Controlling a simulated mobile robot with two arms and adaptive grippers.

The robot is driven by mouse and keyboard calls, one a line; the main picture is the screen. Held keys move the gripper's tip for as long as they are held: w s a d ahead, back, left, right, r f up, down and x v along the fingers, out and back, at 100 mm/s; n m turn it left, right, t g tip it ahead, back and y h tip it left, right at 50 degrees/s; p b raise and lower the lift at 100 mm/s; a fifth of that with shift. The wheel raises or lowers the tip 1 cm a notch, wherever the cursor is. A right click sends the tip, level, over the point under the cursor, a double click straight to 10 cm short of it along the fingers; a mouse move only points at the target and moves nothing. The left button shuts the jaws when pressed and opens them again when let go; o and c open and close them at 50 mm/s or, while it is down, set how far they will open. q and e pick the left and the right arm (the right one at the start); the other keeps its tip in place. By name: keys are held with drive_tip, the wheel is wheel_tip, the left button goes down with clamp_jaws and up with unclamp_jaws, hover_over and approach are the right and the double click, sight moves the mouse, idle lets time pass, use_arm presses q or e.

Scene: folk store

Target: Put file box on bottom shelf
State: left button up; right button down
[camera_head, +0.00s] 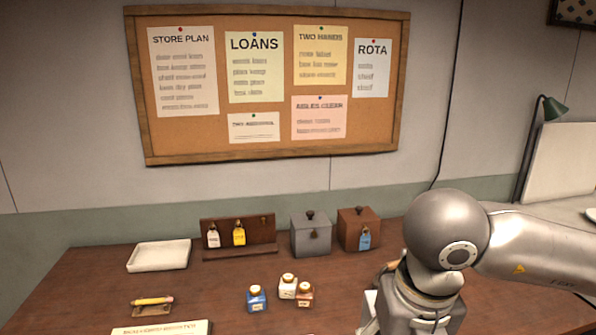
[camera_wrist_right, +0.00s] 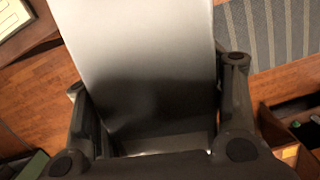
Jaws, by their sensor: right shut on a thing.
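In the right wrist view, my right gripper (camera_wrist_right: 155,85) is shut on a pale grey, flat-faced thing, seemingly the file box (camera_wrist_right: 140,45). One finger is on each side of it. Its upper end runs out of the picture and its lower part is in shadow. In the head view my right arm (camera_head: 440,250) reaches over the right part of the table, and the held box cannot be made out there. The bottom shelf cannot be clearly identified in either view. My left gripper is not in view.
A wooden compartment (camera_wrist_right: 268,122) with dark contents shows at lower right in the wrist view.

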drive_tip(key=d+f+m+g, duration=0.1)
drive_tip(key=d+f+m, duration=0.2)
drive_tip(key=m, duration=1.5)
drive_tip(key=s+d+f+m+g, duration=0.1)
drive_tip(key=d+f+m+g, duration=0.1)
drive_tip(key=f+m, duration=0.9)
drive_tip(key=d+m, duration=0.1)
drive_tip(key=m, duration=0.6)
drive_tip(key=shift+s+f+g, duration=0.2)
drive_tip(key=shift+s+g, duration=0.05)
drive_tip(key=shift+g, duration=0.05)
drive_tip(key=shift+a, duration=0.1)
